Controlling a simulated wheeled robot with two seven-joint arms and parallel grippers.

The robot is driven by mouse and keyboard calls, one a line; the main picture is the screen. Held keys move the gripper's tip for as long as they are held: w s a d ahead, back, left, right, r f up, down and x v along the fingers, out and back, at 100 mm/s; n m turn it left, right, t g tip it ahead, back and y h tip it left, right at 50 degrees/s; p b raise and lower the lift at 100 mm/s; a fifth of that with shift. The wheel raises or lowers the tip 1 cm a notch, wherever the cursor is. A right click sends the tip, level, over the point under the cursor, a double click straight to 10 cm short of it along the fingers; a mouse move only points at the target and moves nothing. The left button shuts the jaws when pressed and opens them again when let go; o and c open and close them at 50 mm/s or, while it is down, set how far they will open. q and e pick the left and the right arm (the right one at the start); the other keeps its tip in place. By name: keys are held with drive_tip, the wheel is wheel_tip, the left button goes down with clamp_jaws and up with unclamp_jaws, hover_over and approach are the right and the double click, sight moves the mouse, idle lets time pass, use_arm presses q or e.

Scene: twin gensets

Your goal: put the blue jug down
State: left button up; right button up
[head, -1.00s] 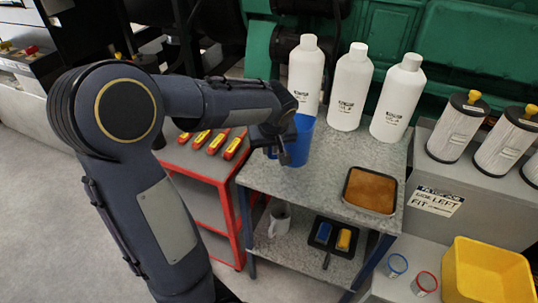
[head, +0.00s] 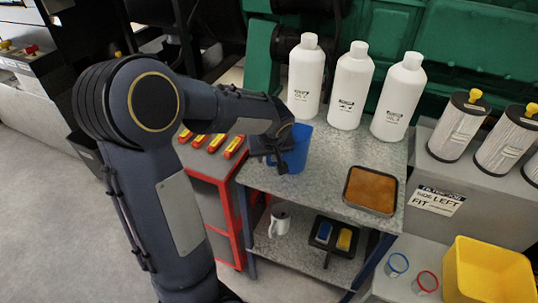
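The blue jug (head: 298,150) is at the left part of the grey table top (head: 335,165), in front of the white bottles. It looks upright; whether its base touches the table top is hard to tell. My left gripper (head: 280,160) is at the jug's left side, with its fingers against or very close to the jug. The fingers partly cover the jug, and I cannot tell whether they are closed on it. My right gripper is not in view.
Three white bottles (head: 352,88) stand behind the jug. A brown-filled tray (head: 371,190) lies to its right. A red cart (head: 222,165) with several yellow-red items is at left. A yellow bin (head: 488,272) stands at lower right. Table top between jug and tray is clear.

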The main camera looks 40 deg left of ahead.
use_arm(q)
drive_tip(key=shift+r+p, duration=0.25)
drive_tip(key=shift+p, duration=0.05)
drive_tip(key=shift+d+r, duration=0.15)
drive_tip(key=shift+r, duration=0.15)
drive_tip(key=v, duration=1.1)
drive_tip(key=s+d+f+m+t+h, duration=0.1)
drive_tip(key=s+d+f+m+h, duration=0.1)
drive_tip(key=s+d, duration=0.4)
drive_tip(key=s+d+f+m+t+h, duration=0.1)
drive_tip(key=s+d+m+h, duration=0.4)
drive_tip(key=s, duration=0.7)
drive_tip(key=shift+s+d+f+m, duration=0.3)
drive_tip(key=shift+d+f+m, duration=0.1)
drive_tip(key=shift+f, duration=0.2)
drive_tip(key=shift+r, duration=0.1)
